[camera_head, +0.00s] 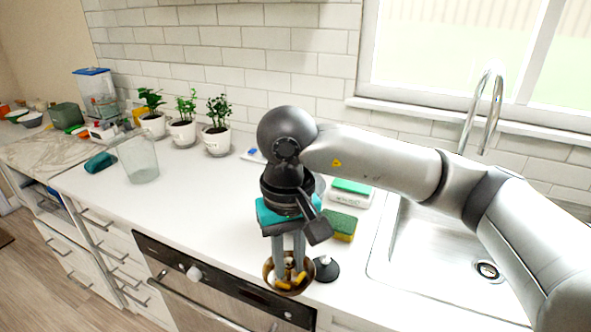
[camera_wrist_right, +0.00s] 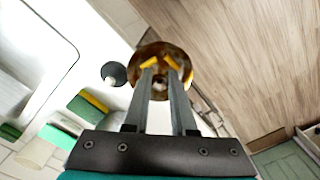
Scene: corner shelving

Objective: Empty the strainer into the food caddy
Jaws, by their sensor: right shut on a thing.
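The strainer (camera_head: 269,277) is a small round brass-coloured bowl with yellow scraps in it. It shows at the counter's front edge in the head view and below my fingers in the wrist view (camera_wrist_right: 187,62). My right gripper (camera_head: 290,272) points straight down with its fingertips inside the strainer, shut on its middle part, which the fingers and scraps partly hide. The fingertips (camera_wrist_right: 161,68) show among the yellow scraps in the wrist view. I cannot tell for certain which container is the food caddy; a dark green box (camera_head: 66,116) stands far left. My left gripper is out of view.
A black plug-like piece (camera_head: 326,269) stands just right of the strainer. A green-yellow sponge (camera_head: 341,226) and the sink (camera_head: 440,255) lie further right. A clear open container (camera_head: 139,160), a teal item (camera_head: 100,162) and potted plants (camera_head: 183,133) stand left. The middle counter is clear.

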